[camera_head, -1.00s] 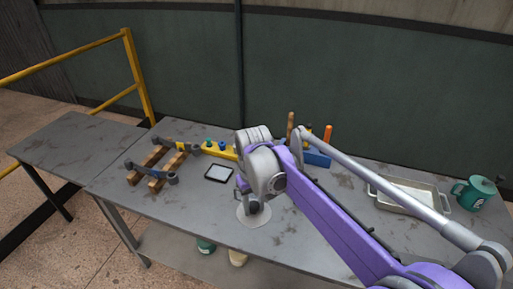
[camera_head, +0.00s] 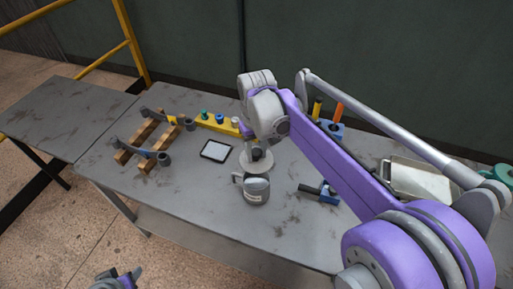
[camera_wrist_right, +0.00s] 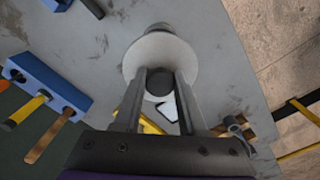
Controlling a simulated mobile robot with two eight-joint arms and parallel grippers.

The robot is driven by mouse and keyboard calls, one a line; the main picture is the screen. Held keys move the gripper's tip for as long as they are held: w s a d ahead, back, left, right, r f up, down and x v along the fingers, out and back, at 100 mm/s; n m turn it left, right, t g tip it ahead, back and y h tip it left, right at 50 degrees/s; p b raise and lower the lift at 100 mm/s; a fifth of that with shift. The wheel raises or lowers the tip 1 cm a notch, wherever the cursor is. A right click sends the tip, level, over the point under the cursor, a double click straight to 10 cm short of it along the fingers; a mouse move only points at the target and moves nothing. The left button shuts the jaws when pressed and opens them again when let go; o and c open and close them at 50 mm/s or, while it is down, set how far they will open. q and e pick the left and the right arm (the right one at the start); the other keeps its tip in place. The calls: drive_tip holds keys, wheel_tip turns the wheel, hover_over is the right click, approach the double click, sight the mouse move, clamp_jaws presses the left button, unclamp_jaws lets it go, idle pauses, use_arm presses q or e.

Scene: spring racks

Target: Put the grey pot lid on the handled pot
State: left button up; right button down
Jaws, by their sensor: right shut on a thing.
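The grey pot lid (camera_head: 256,168) is a pale round disc with a dark knob. My right gripper (camera_head: 256,153) is shut on the knob, which shows between the two fingers in the right wrist view (camera_wrist_right: 159,82). The handled pot (camera_head: 257,193) is a dark grey cup-like pot with a pale label and a handle at its left. The lid overlaps the pot's far side in the head view and hides most of it in the right wrist view. I cannot tell whether they touch. Part of my left gripper (camera_head: 119,279) shows at the bottom left edge; its jaws are unclear.
A black-framed pad (camera_head: 216,150) lies left of the pot. Wooden racks (camera_head: 150,145) stand farther left, with a yellow block (camera_head: 215,124) behind. A blue tool holder (camera_head: 331,128) and a metal tray (camera_head: 420,182) are to the right. The table's front is clear.

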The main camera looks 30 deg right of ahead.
sight(256, 166)
drive_tip(key=shift+f+b, duration=1.5)
drive_tip(key=shift+f, duration=1.25)
use_arm(q)
drive_tip(key=f, duration=0.1)
drive_tip(key=s+f, duration=0.1)
drive_tip(key=f, duration=0.2)
drive_tip(key=shift+s+f, duration=0.15)
drive_tip(key=shift+s, duration=0.2)
drive_tip(key=shift+s+f+b, duration=0.1)
drive_tip(key=shift+f+b, duration=0.25)
drive_tip(key=shift+f, duration=0.1)
use_arm(e)
drive_tip(key=shift+f, duration=0.7)
use_arm(q)
drive_tip(key=shift+s+f, duration=0.15)
drive_tip(key=shift+f, duration=0.25)
use_arm(e)
drive_tip(key=shift+f, duration=0.5)
use_arm(q)
drive_tip(key=shift+f+b, duration=0.2)
drive_tip(key=shift+b, duration=0.25)
use_arm(e)
drive_tip(key=shift+f, duration=0.3)
use_arm(q)
drive_tip(key=shift+s+f+g, duration=0.1)
drive_tip(key=shift+f+g, duration=0.15)
drive_tip(key=shift+g, duration=0.05)
use_arm(e)
drive_tip(key=shift+f, duration=0.35)
